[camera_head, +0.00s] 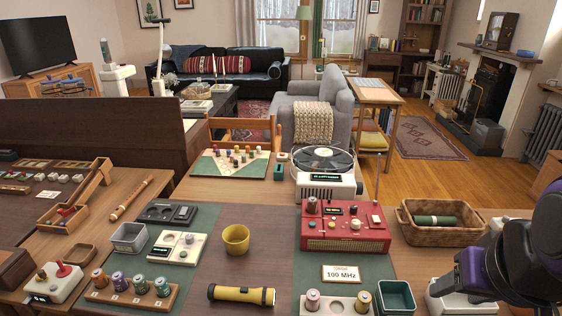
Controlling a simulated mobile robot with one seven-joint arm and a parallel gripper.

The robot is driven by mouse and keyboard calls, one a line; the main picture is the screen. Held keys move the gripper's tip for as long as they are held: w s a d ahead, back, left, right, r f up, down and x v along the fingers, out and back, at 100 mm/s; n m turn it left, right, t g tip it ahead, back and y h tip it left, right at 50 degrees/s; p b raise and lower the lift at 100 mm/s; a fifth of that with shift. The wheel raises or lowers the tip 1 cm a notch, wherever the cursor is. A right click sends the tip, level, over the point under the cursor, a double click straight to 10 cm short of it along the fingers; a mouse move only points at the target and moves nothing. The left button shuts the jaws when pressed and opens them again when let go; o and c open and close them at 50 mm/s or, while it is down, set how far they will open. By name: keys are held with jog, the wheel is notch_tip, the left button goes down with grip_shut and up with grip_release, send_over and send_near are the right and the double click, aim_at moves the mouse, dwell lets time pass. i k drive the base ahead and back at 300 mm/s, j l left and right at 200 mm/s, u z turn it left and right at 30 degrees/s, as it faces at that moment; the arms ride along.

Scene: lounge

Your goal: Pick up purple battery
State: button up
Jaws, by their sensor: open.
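A purple battery (120,282) stands upright in a wooden rack (130,298) at the front left, between an orange battery (99,279) and a green one (140,286). A bluish battery (161,287) stands at the rack's right end. A pinkish-purple cylinder (312,300) stands in a white holder at the bottom centre, with a yellow one (362,301) to its right. My dark arm with purple bands is at the right edge, far from the rack. My gripper's fingers do not show.
A yellow flashlight (241,295) lies right of the rack. A grey bin (128,238), a cream device (172,248) and a yellow cup (236,239) stand behind. A red radio (345,228), a wicker basket (440,222) and a green tray (396,297) are further right.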

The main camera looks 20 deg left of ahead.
aim_at(118, 279)
jog(key=k+j+u, duration=0.25)
jog(key=k+u, duration=0.2)
jog(key=u, duration=1.3)
jog(key=i+j+u, duration=0.15)
jog(key=i+j, duration=0.2)
jog(key=j, duration=0.15)
jog(key=i+j+u, duration=0.1)
jog(key=i+j, duration=0.15)
jog(key=j, duration=0.1)
